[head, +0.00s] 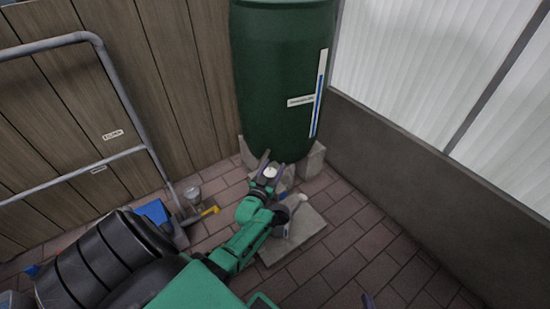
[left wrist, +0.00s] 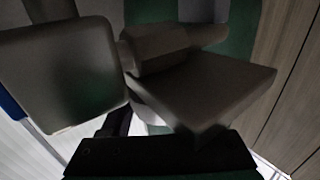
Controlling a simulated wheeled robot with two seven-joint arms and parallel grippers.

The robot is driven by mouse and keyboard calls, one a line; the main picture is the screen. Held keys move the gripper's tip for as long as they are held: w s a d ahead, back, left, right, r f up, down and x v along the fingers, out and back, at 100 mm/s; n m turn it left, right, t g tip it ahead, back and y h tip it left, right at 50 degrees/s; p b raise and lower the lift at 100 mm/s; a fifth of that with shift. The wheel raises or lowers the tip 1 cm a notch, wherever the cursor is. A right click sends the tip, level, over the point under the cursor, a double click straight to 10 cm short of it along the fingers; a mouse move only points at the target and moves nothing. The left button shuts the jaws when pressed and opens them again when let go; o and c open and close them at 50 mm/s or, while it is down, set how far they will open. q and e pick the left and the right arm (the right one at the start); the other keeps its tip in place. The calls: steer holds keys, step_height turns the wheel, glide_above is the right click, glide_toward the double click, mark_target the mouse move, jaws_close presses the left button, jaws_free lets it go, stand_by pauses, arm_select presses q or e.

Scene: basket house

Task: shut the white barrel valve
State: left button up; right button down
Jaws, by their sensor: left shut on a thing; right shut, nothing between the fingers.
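The green barrel (head: 283,85) stands in the back corner on grey blocks. My left gripper (head: 266,164) is at the foot of the barrel's front. In the left wrist view its two grey fingers fill much of the picture, with a pale, hexagonal valve fitting (left wrist: 157,48) between them. The gripper is shut on this valve, and the fingers hide part of it. The valve looks dim in the wrist view, and its lever angle cannot be told.
A pale slab (head: 310,225) lies below the barrel, with a white object (head: 283,229) partly behind my arm. A grey cup (head: 193,194), a yellow-handled tool (head: 207,214) and a blue object (head: 153,211) are left. A metal rail (head: 125,95) stands left; a low wall (head: 420,160) bounds the right.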

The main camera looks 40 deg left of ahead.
arm_select(q)
steer(key=shift+n+g+y, duration=0.3)
steer(key=shift+n+y, duration=0.3)
steer(key=shift+y, duration=0.3)
steer(key=n+y, duration=0.1)
steer(key=g+y, duration=0.1)
steer(key=shift+s+a+n+y, duration=0.2)
steer(key=shift+n+y, duration=0.1)
steer(key=shift+n, duration=0.1)
steer(key=shift+a+f+n+g+y, duration=0.1)
steer(key=shift+a+n+g+y, duration=0.1)
steer(key=shift+n+g+y, duration=0.6)
steer(key=shift+s+a+n+g+y+b, duration=0.15)
steer(key=shift+n+g+y, duration=0.4)
steer(key=shift+g+y, duration=0.15)
steer(key=shift+s+a+n+g+y+b, duration=0.15)
steer(key=shift+n+g+y, duration=0.45)
steer(key=shift+y, duration=0.1)
steer(key=o, duration=1.4)
steer(key=shift+c, duration=0.2)
arm_select(e)
steer(key=shift+f, duration=0.1)
